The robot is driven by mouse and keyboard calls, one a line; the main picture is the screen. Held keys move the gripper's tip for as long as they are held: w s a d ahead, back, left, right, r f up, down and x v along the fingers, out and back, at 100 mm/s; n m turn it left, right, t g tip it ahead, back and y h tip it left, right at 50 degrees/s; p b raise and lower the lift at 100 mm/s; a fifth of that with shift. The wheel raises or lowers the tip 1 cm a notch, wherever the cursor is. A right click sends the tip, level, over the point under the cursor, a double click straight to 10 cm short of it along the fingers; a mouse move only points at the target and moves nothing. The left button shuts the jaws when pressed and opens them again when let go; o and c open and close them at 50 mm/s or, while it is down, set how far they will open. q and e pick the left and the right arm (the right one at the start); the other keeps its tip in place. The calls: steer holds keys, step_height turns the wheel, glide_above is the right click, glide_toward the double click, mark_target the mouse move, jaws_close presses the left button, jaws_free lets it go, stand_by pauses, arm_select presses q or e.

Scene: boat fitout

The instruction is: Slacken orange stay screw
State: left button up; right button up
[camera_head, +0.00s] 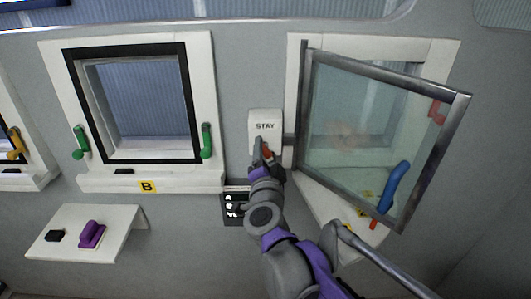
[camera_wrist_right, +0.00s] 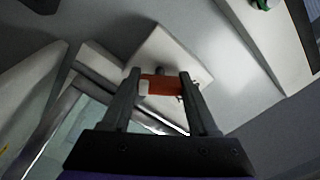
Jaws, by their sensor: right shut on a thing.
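The orange stay screw (camera_wrist_right: 163,86) shows in the right wrist view between my fingers, in front of the white stay block. In the head view a little of the orange screw (camera_head: 267,153) shows beside my gripper. The white block labelled STAY (camera_head: 265,126) is on the grey wall between the two windows. My right gripper (camera_head: 263,148) is at the lower part of this block. In the right wrist view my right gripper (camera_wrist_right: 160,92) is shut on the orange screw, one finger at each side. My left gripper is not in view.
The right window's framed glass pane (camera_head: 375,130) stands swung open beside my right arm, with a blue handle (camera_head: 394,187). The closed window B (camera_head: 138,105) has green handles. A white shelf (camera_head: 75,220) at lower left holds a purple object (camera_head: 91,234) and a black object (camera_head: 54,235).

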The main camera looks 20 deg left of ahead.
steer(key=n, duration=0.5)
steer(key=shift+n, duration=0.3)
steer(key=shift+n+b, duration=0.35)
steer(key=shift+n, duration=1.85)
steer(key=o, duration=1.4)
steer(key=v, duration=1.1)
